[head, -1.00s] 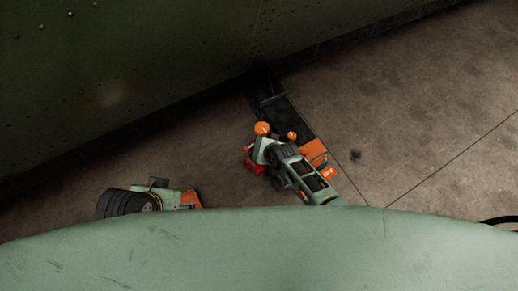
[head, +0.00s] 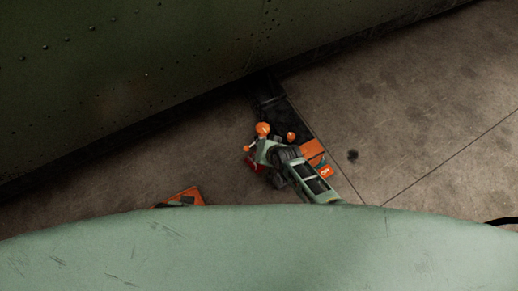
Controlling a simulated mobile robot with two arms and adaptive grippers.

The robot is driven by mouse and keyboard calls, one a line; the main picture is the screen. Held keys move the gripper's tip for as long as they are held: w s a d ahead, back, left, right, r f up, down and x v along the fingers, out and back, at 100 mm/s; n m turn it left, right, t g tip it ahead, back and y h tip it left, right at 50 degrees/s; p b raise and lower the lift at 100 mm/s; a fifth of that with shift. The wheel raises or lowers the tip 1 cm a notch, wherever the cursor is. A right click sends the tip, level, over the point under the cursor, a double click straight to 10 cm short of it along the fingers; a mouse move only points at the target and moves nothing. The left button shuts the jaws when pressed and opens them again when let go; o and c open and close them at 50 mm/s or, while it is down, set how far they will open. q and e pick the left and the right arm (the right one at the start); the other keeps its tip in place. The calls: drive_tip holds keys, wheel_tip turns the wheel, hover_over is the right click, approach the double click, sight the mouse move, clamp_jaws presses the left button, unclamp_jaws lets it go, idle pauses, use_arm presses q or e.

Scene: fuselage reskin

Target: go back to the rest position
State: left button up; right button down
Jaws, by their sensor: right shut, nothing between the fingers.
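My left gripper does not show. The dark green riveted fuselage skin (head: 120,70) fills the upper left.
Bare concrete floor (head: 430,110) lies open on the right, with a thin seam and a dark spot. The fuselage's lower edge runs diagonally from the left up to the top right. A black cable (head: 502,219) curves in at the right edge.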

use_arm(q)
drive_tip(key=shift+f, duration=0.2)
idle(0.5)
use_arm(e)
drive_tip(key=s+d+r+n+g+h, duration=0.1)
drive_tip(key=s+d+n+g+h, duration=0.1)
drive_tip(key=s+d, duration=0.9)
drive_tip(key=s+d+r+n+g+h, duration=0.1)
drive_tip(key=s+d+n+g+h, duration=0.15)
drive_tip(key=s+d, duration=0.85)
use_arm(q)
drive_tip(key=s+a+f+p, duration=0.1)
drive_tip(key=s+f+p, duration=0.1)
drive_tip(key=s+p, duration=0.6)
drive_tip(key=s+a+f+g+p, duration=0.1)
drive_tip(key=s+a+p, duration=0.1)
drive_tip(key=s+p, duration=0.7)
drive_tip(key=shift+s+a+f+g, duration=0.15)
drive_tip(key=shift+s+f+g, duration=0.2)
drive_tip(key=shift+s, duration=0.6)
use_arm(e)
drive_tip(key=s+f, duration=0.2)
drive_tip(key=s, duration=0.8)
drive_tip(key=s+f, duration=0.2)
drive_tip(key=s, duration=0.9)
drive_tip(key=shift+s+d+f+g, duration=0.15)
drive_tip(key=shift+d+g, duration=0.1)
drive_tip(key=shift+g, duration=0.1)
drive_tip(key=shift+y, duration=0.25)
